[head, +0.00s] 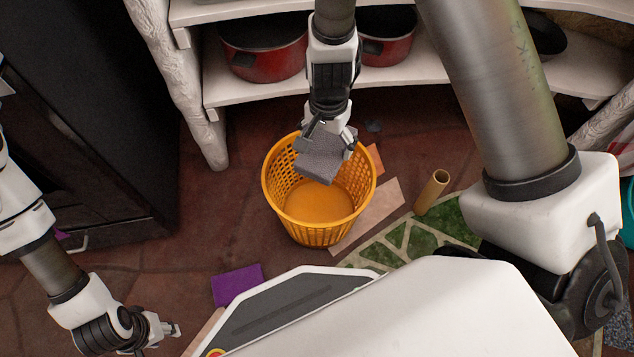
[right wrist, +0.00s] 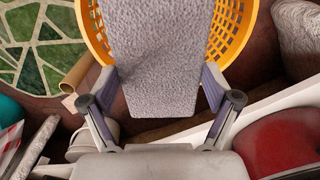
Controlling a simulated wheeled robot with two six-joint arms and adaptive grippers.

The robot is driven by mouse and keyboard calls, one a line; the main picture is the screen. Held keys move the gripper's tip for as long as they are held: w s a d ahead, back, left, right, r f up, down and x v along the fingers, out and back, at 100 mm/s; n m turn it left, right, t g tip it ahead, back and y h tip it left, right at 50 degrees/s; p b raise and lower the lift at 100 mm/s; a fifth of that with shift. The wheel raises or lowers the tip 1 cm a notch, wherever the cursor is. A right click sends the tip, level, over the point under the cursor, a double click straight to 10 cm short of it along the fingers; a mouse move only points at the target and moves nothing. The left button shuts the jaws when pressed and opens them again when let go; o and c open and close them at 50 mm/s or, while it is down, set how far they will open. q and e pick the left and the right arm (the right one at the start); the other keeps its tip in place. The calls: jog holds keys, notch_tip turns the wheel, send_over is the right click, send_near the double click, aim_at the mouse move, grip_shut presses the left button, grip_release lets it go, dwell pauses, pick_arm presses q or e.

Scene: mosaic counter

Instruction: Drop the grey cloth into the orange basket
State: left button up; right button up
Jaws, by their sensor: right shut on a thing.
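The grey cloth (head: 322,163) is held by my right gripper (head: 327,146) over the opening of the orange basket (head: 322,229). In the right wrist view the grey cloth (right wrist: 160,60) hangs between the two fingers of my right gripper (right wrist: 160,108), with the orange basket (right wrist: 228,38) behind it. The basket stands upright on the floor and its visible bottom is bare. My left gripper (head: 168,330) is at the lower left, away from the basket, with its fingertips apart and nothing between them.
A purple cloth (head: 237,285) and a cardboard tube (head: 432,192) are on the floor near the basket. Red pots (head: 262,62) stand on white shelves (head: 235,92) behind it. A dark cabinet (head: 100,130) is at the left.

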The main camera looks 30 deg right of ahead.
notch_tip(320, 180, down, 3)
jog(key=shift+f+b, duration=0.15)
jog(key=shift+b, duration=1.05)
pick_arm(q)
notch_tip(320, 180, down, 4)
jog(key=shift+w+r, duration=0.1)
jog(key=shift+r, duration=0.15)
pick_arm(e)
jog(key=o, duration=0.8)
jog(key=shift+c, duration=0.2)
notch_tip(320, 180, up, 12)
jog(key=shift+r, duration=0.15)
